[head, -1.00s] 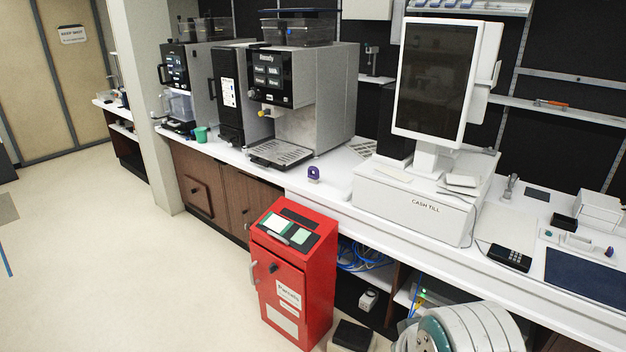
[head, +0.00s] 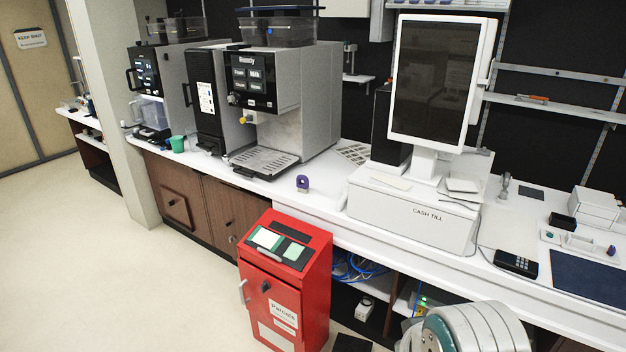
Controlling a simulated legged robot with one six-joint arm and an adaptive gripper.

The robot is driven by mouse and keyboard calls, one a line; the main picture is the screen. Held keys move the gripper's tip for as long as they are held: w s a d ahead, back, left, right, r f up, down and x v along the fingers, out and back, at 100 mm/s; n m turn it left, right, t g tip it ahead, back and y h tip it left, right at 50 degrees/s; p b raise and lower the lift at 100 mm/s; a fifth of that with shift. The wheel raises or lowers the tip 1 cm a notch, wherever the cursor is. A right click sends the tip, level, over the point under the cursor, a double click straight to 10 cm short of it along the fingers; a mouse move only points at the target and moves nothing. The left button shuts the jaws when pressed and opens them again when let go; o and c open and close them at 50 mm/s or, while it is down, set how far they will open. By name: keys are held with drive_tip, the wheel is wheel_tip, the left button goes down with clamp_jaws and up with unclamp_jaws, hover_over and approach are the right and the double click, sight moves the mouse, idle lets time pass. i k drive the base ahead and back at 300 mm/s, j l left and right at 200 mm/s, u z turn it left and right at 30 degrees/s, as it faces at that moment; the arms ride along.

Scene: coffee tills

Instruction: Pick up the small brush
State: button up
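I cannot make out a small brush for certain. A thin orange-tipped item (head: 533,98) lies on the wall shelf at the right, too small to identify. A small grey upright item (head: 504,186) stands on the counter right of the cash till, and I cannot tell what it is. A small purple item (head: 302,183) stands near the counter's front edge, left of the till. My gripper is not in view; only a rounded white and teal part of my arm shows at the bottom right.
A red parcels box (head: 283,285) stands on the floor before the white counter (head: 322,205). The counter carries a coffee machine (head: 320,95), a cash till (head: 405,213) with a screen, and a black keypad (head: 515,263). Open floor (head: 110,280) lies at the left.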

sight(303, 188)
drive_tip(key=i+j+z, duration=0.25)
drive_tip(key=i+j, duration=0.15)
drive_tip(key=i+j+z, duration=0.3)
drive_tip(key=j, duration=0.35)
drive_tip(key=i+j+z, duration=0.25)
drive_tip(key=j, duration=0.35)
drive_tip(key=i+j+z, duration=0.3)
drive_tip(key=j, duration=0.4)
drive_tip(key=i+j+z, duration=0.1)
drive_tip(key=j+z, duration=0.15)
drive_tip(key=j, duration=0.45)
drive_tip(key=i+j+z, duration=0.1)
drive_tip(key=j+z, duration=0.2)
drive_tip(key=j, duration=0.4)
drive_tip(key=j+z, duration=0.25)
drive_tip(key=j, duration=0.5)
